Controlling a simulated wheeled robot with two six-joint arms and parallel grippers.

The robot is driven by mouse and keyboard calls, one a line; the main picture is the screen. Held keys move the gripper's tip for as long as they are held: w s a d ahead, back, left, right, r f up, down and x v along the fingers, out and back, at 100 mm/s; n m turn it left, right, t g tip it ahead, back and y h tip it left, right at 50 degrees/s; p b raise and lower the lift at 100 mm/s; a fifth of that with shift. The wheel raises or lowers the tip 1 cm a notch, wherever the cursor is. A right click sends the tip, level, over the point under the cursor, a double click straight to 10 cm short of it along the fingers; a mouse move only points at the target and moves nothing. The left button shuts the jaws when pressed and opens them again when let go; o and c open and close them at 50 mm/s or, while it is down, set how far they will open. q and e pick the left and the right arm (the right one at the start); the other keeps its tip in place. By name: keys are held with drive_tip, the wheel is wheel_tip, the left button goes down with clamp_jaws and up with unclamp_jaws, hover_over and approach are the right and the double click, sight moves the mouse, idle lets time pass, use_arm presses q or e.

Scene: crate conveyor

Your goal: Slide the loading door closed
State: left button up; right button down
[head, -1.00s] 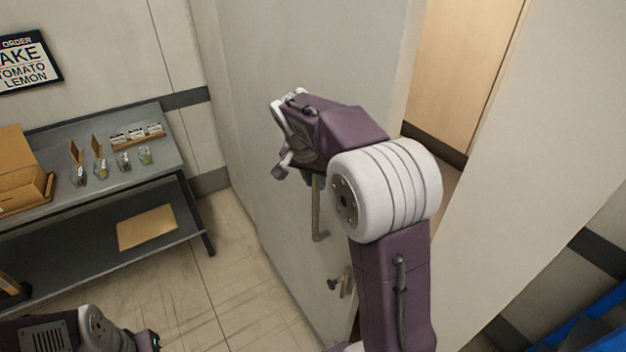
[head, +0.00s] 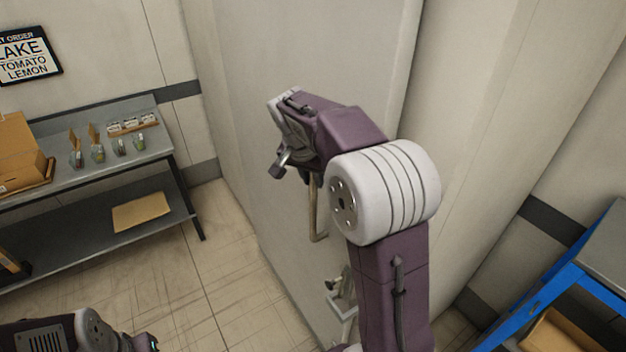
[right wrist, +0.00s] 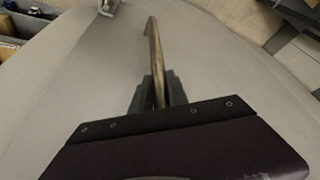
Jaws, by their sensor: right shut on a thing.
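The loading door (head: 240,70) is a large pale grey panel in the middle of the head view. Its far right edge meets the pale wall, and no gap shows there. A bar handle (head: 317,220) stands upright on its face. My right gripper (right wrist: 158,90) is shut on this handle; the right wrist view shows the bar (right wrist: 153,45) between the two dark fingers. In the head view my right wrist and arm hide part of the door. Only a piece of my left arm shows at the bottom left; its gripper is out of view.
A latch-like metal fitting (head: 342,292) sits low on the door. A grey table (head: 150,150) with a cardboard box (head: 20,155) and small jars stands at the left. A blue-framed rack (head: 550,290) is at the lower right. The tiled floor (head: 225,255) between table and door is clear.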

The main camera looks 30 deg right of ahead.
drive_tip(key=c, duration=1.3)
unclamp_jaws()
drive_tip(key=shift+s, duration=0.1)
drive_tip(key=shift+s+d+f, duration=0.1)
drive_tip(key=shift+d, duration=0.1)
drive_tip(key=v, duration=0.9)
drive_tip(key=shift+b, duration=0.3)
